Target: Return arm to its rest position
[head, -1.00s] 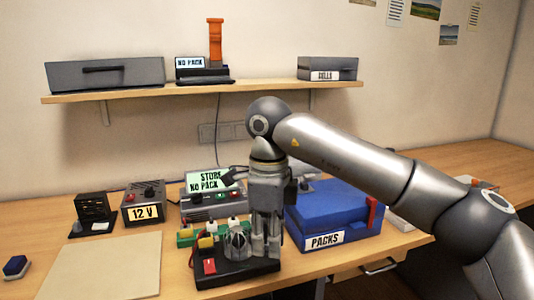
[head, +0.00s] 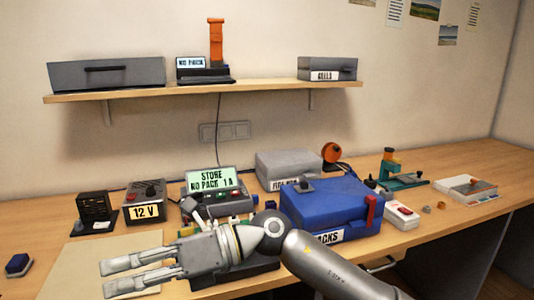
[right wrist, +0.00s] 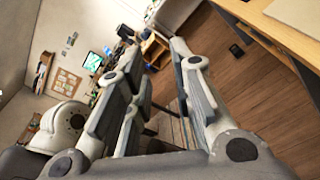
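My right gripper (head: 106,277) is in the lower left of the head view, fingers pointing left above the beige mat. Its two fingers are apart with nothing between them. In the right wrist view the gripper (right wrist: 155,46) also shows open and empty, with the room and floor beyond. My right arm (head: 335,270) comes in from the bottom right, low in front of the blue PACKS box (head: 320,205). The gripper and arm hide most of the black switch board (head: 262,272). My left gripper is not in view.
The 12 V box (head: 145,202) and the display unit reading STORE NO PACK 1 A (head: 212,180) stand behind. A shelf (head: 250,91) crosses the wall.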

